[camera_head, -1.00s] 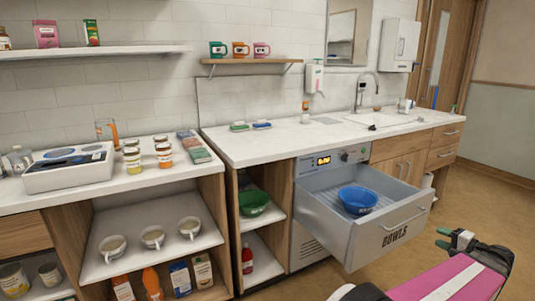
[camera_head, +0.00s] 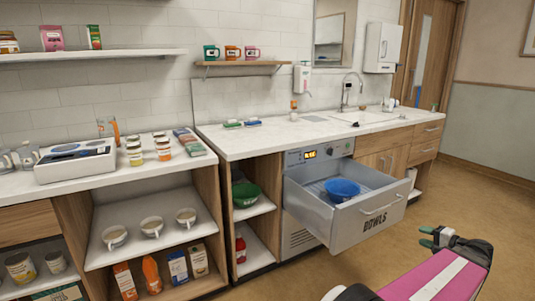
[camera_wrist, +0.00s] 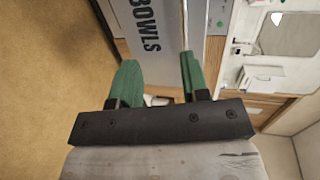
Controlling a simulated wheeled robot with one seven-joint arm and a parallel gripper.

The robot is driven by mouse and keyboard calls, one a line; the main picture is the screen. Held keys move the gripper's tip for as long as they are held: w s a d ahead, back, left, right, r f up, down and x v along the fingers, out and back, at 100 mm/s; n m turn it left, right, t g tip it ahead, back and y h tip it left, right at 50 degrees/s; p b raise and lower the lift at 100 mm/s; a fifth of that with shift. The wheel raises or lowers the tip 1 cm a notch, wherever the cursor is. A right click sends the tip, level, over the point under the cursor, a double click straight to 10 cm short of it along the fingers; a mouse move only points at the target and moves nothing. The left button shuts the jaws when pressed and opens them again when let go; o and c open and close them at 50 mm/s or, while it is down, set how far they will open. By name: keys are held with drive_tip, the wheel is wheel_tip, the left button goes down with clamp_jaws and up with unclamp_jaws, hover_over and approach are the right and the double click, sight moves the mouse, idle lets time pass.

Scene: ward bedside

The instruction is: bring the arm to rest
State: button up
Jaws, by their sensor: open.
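My gripper (camera_head: 430,237) is at the lower right of the head view, with green fingertips at the end of my pink and white arm. It is open and empty, in front of and to the right of the open drawer, apart from it. In the wrist view, the two green fingers of my gripper (camera_wrist: 158,80) are spread with nothing between them. The open drawer (camera_head: 389,212) marked BOWLS shows beyond them, and its front panel (camera_wrist: 158,28) fills the top middle of the wrist view.
A blue bowl (camera_head: 342,189) sits in the open drawer, which juts into the room. A green bowl (camera_head: 246,195) stands on the shelf left of it. The long counter (camera_head: 260,142) runs behind. The brown floor (camera_head: 465,205) at the right is clear.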

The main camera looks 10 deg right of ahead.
drive_tip(key=w+a+f+n+g+y, duration=0.1)
drive_tip(key=w+a+f+g, duration=0.15)
drive_tip(key=a, duration=0.35)
drive_tip(key=w+a+f+n+g, duration=0.1)
drive_tip(key=w+a+f+g, duration=0.1)
drive_tip(key=w+a, duration=0.25)
drive_tip(key=w+a+f+n+g+h, duration=0.1)
drive_tip(key=a+f+n+g+h, duration=0.1)
drive_tip(key=a, duration=1)
drive_tip(key=w+a+f+n+g+h, duration=0.1)
drive_tip(key=a+f+n+g+h, duration=0.2)
drive_tip(key=a, duration=1)
drive_tip(key=w+a+f+n+g+h, duration=0.1)
drive_tip(key=a+n, duration=0.5)
drive_tip(key=a, duration=0.6)
wheel_tip(320, 180, down, 3)
drive_tip(key=g+h, duration=0.1)
drive_tip(key=g, duration=0.2)
drive_tip(key=shift+a, duration=0.25)
